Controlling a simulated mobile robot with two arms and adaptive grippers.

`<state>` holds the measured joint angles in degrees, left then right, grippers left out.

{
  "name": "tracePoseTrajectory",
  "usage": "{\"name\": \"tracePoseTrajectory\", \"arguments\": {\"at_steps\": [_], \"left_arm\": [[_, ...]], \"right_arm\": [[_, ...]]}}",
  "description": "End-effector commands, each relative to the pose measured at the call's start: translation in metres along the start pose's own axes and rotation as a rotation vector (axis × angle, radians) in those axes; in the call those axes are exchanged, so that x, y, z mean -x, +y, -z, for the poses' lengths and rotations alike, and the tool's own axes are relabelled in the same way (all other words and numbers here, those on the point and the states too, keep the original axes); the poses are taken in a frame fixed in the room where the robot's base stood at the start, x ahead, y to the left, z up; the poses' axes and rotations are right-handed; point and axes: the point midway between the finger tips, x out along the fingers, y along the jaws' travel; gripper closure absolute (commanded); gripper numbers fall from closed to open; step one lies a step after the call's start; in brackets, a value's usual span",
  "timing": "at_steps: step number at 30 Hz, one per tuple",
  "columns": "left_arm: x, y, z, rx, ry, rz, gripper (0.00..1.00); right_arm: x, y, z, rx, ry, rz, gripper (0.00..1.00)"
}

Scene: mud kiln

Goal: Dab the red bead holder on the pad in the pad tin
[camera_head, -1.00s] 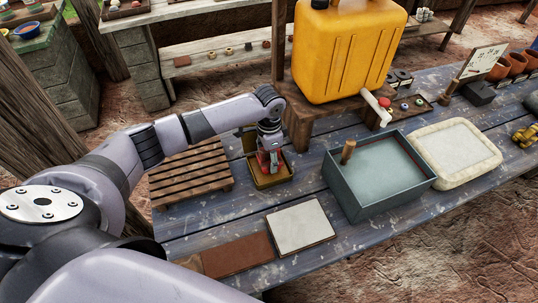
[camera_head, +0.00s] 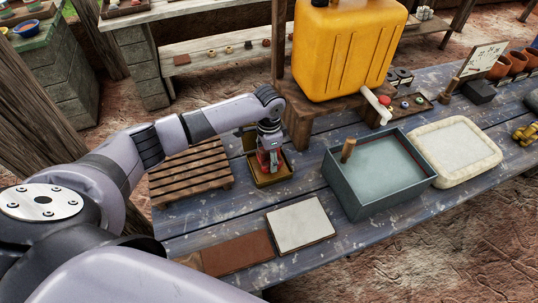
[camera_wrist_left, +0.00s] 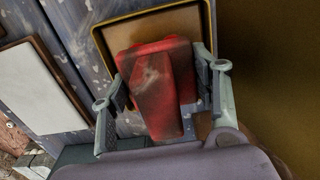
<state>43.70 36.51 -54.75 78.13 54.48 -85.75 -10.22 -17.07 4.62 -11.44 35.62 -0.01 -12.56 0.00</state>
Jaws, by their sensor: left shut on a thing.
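My left gripper (camera_head: 270,160) points down over the pad tin (camera_head: 272,180), a small yellow-brown open tin on the blue-grey table. It is shut on the red bead holder, which shows as a worn red block between the fingers in the left wrist view (camera_wrist_left: 160,85). The tin's rim and tan pad (camera_wrist_left: 170,30) show behind the holder in that view. The holder's lower end is inside the tin's outline; whether it touches the pad cannot be told. My right gripper is not in view.
A slatted wooden rack (camera_head: 190,172) stands left of the tin. A white tile (camera_head: 300,224) and a brown board (camera_head: 237,253) lie in front. A grey-green water tub (camera_head: 372,205) and a yellow jerrycan (camera_head: 345,50) on a wooden stand are to the right.

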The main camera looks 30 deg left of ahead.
Motion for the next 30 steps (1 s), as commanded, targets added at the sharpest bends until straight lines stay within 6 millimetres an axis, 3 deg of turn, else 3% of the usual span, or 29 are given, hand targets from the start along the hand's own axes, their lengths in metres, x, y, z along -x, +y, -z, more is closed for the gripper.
{"name": "tracePoseTrajectory", "arguments": {"at_steps": [30], "left_arm": [[0.0001, 0.0004, 0.0002, -0.001, 0.0, -0.001, 0.66]], "right_arm": [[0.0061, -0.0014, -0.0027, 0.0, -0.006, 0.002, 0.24]]}}
